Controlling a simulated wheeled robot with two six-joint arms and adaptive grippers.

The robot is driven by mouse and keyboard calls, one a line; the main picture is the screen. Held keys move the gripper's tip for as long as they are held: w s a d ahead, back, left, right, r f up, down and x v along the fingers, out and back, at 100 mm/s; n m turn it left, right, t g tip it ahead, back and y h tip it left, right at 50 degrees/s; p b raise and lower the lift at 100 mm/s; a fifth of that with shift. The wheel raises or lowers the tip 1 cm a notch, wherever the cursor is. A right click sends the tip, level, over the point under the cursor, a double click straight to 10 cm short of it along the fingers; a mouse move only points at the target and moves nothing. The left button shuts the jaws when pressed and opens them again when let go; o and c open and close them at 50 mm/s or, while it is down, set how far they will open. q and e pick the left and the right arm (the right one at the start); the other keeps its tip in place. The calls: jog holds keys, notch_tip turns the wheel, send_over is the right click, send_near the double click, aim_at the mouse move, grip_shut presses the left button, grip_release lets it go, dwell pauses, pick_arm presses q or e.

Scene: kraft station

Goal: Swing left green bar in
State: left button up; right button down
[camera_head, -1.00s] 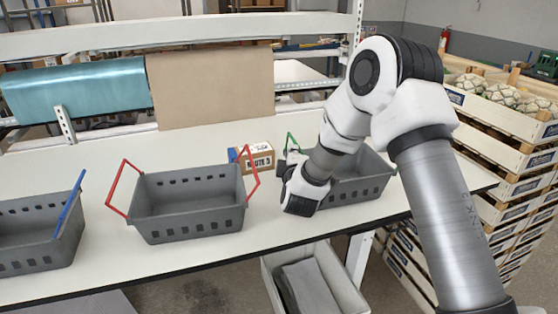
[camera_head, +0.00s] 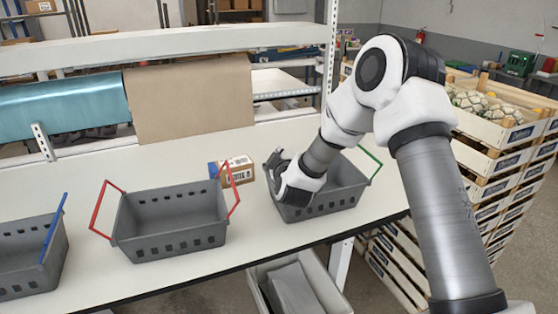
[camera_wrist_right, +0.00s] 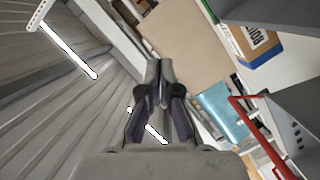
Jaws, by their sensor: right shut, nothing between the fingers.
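The grey basket with green bars (camera_head: 345,197) stands at the right end of the white table. Its right green bar (camera_head: 371,164) sticks up and outward at the right end. I cannot make out its left green bar in the head view; my right gripper and wrist cover that end. In the wrist view a thin green strip (camera_wrist_right: 228,40) shows by the carton, and I cannot tell whether it is that bar. My right gripper (camera_head: 274,160) is shut and empty at the basket's left end; its closed fingers also show in the wrist view (camera_wrist_right: 160,68). My left gripper is out of view.
A grey basket with red bars (camera_head: 170,238) stands in the middle, with its bars outward. A blue-barred basket (camera_head: 25,275) is at the left. A carton (camera_head: 237,170) lies behind, between the baskets. Stacked crates (camera_head: 490,160) stand at the right.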

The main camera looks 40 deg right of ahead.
jog(key=s+d+r+b+v, duration=0.1)
jog(key=d+b+v, duration=0.1)
jog(key=v, duration=0.8)
jog(key=shift+b, duration=0.7)
